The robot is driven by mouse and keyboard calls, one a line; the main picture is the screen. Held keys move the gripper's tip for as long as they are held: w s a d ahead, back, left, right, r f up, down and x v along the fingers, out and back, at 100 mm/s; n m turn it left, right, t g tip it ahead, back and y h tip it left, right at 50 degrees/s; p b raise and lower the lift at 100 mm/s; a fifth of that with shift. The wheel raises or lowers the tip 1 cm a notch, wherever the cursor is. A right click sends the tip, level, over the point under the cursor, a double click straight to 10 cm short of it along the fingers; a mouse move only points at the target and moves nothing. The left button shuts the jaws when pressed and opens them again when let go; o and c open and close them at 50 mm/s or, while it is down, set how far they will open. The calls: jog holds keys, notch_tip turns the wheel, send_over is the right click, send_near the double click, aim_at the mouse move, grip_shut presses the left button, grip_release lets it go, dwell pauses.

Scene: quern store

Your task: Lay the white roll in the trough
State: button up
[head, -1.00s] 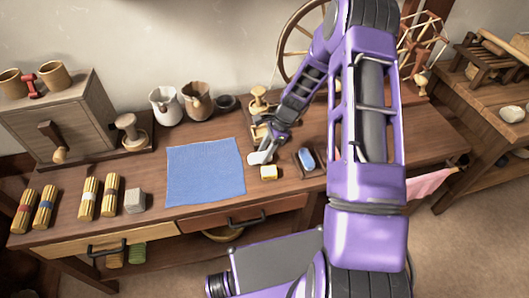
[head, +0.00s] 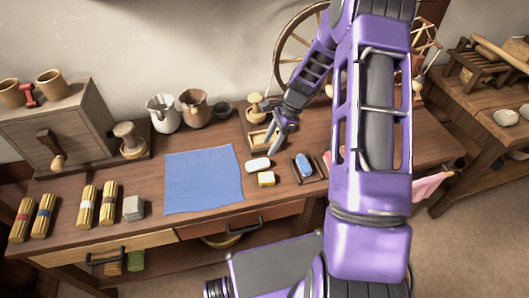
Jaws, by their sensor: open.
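A darker shallow tray (head: 316,170) to the right holds a blue rounded piece (head: 304,164). My gripper (head: 276,150) is open and empty, just right of and behind the white roll, in front of the wooden box. It partly covers the box. It appears apart from the roll; its height above the bench is hard to judge.
The blue cloth (head: 203,180) lies flat at the middle. Jugs (head: 163,113) and a wooden mushroom-shaped piece (head: 255,106) stand behind. Several banded bundles (head: 87,205) and a grey block (head: 133,208) are at left.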

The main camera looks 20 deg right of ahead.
jog(key=shift+o, duration=0.3)
jog(key=v, duration=0.3)
jog(key=shift+d+r, duration=0.1)
jog(key=shift+r, duration=0.25)
notch_tip(320, 180, up, 5)
jog(key=h+p, duration=0.3)
jog(key=h, duration=0.1)
send_over(261, 161)
jog(key=shift+h, duration=0.3)
notch_tip(261, 161, down, 11)
jog(key=shift+s+b, duration=0.1)
jog(key=shift+b, duration=0.6)
jog(key=shift+f, duration=3)
jog(key=shift+c, duration=0.2)
grip_shut()
